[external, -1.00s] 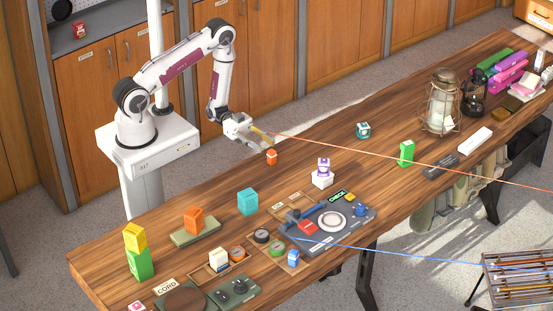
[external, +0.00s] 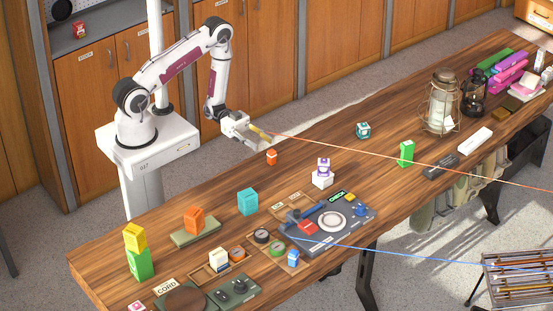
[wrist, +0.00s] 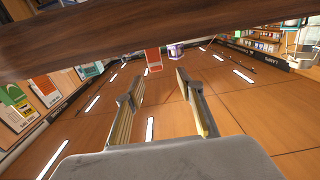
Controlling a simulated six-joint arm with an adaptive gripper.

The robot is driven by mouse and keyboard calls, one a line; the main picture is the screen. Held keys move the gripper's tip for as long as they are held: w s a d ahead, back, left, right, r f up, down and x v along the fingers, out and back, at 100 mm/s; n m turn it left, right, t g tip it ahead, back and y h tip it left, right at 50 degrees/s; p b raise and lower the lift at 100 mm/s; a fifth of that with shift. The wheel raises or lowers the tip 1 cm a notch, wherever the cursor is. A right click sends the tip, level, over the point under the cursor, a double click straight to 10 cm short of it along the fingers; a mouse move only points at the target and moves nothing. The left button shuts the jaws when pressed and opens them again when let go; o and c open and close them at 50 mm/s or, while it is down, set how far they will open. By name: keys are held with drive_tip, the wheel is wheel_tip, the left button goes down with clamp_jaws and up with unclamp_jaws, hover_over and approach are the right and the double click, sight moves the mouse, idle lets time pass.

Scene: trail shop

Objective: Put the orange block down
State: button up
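An orange block (external: 195,219) rests on a flat green pad (external: 208,234) on the wooden bench, left of the middle in the external view. A much smaller orange item (external: 271,157) stands on the bench just below my gripper (external: 262,138). My gripper is at the bench's far edge, well away from the larger orange block. In the wrist view my gripper (wrist: 158,92) has its two fingers spread, with nothing held between them. An orange-red thing (wrist: 153,60) shows beyond the fingers there; I cannot tell what it is.
A teal block (external: 248,201), a yellow block (external: 134,236) on a green block (external: 141,264), and a purple-and-white item on a white block (external: 322,180) stand on the bench. A dark device (external: 345,231) lies in front. Lanterns (external: 440,103) stand right. Bare wood lies between.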

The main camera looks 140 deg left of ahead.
sight(272, 154)
drive_tip(key=shift+f, duration=0.1)
drive_tip(key=shift+d+f, duration=0.55)
drive_tip(key=shift+f, duration=0.2)
drive_tip(key=shift+w, duration=0.2)
drive_tip(key=shift+w, duration=1.15)
drive_tip(key=shift+w+r, duration=0.1)
drive_tip(key=shift+w, duration=0.05)
drive_tip(key=shift+w+a+r, duration=0.1)
drive_tip(key=shift+w+r, duration=0.05)
drive_tip(key=shift+w, duration=1.1)
drive_tip(key=shift+w+a+r, duration=0.1)
drive_tip(key=shift+w, duration=1.1)
drive_tip(key=shift+c, duration=0.5)
clamp_jaws()
